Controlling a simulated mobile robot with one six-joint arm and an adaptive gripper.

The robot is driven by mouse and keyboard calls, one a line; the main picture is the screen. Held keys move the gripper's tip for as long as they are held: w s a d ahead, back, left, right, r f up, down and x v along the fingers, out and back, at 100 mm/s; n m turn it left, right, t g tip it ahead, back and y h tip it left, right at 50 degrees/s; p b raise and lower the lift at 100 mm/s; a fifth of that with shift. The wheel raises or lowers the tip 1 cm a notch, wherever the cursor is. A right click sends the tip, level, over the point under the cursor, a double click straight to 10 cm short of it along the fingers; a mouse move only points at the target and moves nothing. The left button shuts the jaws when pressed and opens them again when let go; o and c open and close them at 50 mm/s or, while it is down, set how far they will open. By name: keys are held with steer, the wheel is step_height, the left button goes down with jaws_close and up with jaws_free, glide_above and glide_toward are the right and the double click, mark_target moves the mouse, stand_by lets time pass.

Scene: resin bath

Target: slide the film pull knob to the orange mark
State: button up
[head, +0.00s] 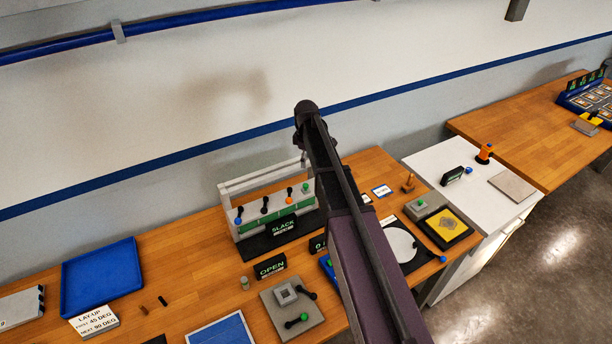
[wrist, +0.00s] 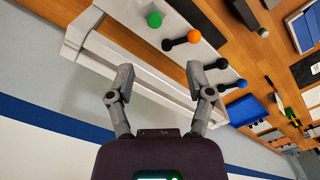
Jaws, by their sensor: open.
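A pale rack (head: 228,193) behind a black SLACK sign stands against the back of the wooden bench. Black ball-topped knobs rise from its ledge, beside blue, black and orange round parts and a green one. The orange mark (head: 289,200) is toward the right end. In the wrist view the orange mark (wrist: 194,36) adjoins one black knob (wrist: 168,45), and a middle black knob (wrist: 195,67) lies near the right fingertip. Which is the film pull knob, I cannot tell. My gripper (wrist: 160,75) is open and empty across the rack's pale bars; the head view does not show its fingers.
The rack's top bar (wrist: 140,80) crosses behind the fingers. The OPEN sign (head: 270,267) and a grey plate (head: 293,325) with small handles stand in front. A blue tray (head: 100,278) is at left, with bare bench between. My arm hides part of the bench.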

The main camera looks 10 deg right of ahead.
mark_target(306, 185)
steer(key=shift+w+r, duration=0.45)
steer(key=shift+w, duration=0.1)
steer(key=shift+f, duration=0.15)
step_height(306, 185, down, 14)
steer(key=b, duration=1.3)
steer(key=shift+r, duration=0.25)
jaws_close()
